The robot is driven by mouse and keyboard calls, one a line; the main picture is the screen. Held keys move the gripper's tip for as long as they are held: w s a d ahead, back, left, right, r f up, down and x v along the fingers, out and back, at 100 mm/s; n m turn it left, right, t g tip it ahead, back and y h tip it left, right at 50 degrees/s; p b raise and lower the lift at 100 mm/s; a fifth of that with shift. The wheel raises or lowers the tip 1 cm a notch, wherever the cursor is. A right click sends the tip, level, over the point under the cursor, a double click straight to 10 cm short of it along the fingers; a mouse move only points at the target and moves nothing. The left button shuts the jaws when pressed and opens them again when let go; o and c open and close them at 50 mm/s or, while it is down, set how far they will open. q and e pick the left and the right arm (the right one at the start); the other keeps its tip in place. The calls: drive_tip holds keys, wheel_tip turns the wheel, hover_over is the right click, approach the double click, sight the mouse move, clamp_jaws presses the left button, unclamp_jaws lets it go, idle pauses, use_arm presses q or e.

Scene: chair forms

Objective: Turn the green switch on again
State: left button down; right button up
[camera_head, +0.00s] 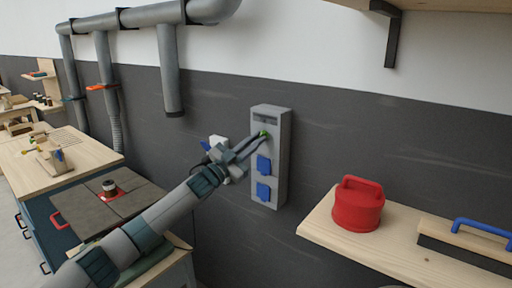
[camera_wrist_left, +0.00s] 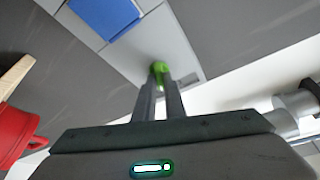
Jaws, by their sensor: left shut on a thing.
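The green switch (camera_head: 263,134) sits on the upper part of a grey wall box (camera_head: 284,160). It also shows in the left wrist view (camera_wrist_left: 158,70), between the fingertips. My left gripper (camera_head: 261,138) has its fingers closed around the switch, and the fingertips hide part of it. In the left wrist view the two fingers (camera_wrist_left: 159,88) reach up to the switch and lie close together. Whether the switch stands on or off cannot be told. My right gripper does not show.
Two blue socket covers (camera_head: 263,165) are on the box below the switch. A wooden shelf (camera_head: 410,237) at the right bears a red container (camera_head: 358,205) and a blue-handled tool (camera_head: 482,228). Grey pipes (camera_head: 171,75) run along the wall. A workbench (camera_head: 85,165) stands at the left.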

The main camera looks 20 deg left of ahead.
use_arm(q)
drive_tip(key=m, duration=0.2)
drive_tip(key=m+g+h, duration=0.1)
drive_tip(key=shift+a+r+m, duration=0.15)
drive_tip(key=shift+m, duration=0.25)
drive_tip(key=m+g+p, duration=0.1)
drive_tip(key=m, duration=0.2)
drive_tip(key=shift+r+m+g+h, duration=0.1)
drive_tip(key=shift+m+g+h, duration=0.2)
drive_tip(key=shift+g, duration=0.1)
drive_tip(key=m+g+p, duration=0.2)
drive_tip(key=m, duration=0.2)
drive_tip(key=shift+r+m+p, duration=0.15)
drive_tip(key=shift+m+p, duration=0.25)
drive_tip(key=shift+m+g+p, duration=0.3)
drive_tip(key=shift+m+p, duration=0.35)
drive_tip(key=shift+m, duration=0.35)
drive_tip(key=shift+m+p, duration=0.3)
drive_tip(key=shift+m, duration=0.2)
drive_tip(key=shift+f, duration=0.2)
drive_tip(key=c, duration=1.8)
unclamp_jaws()
drive_tip(key=shift+s+a, duration=0.1)
drive_tip(key=shift+a, duration=0.05)
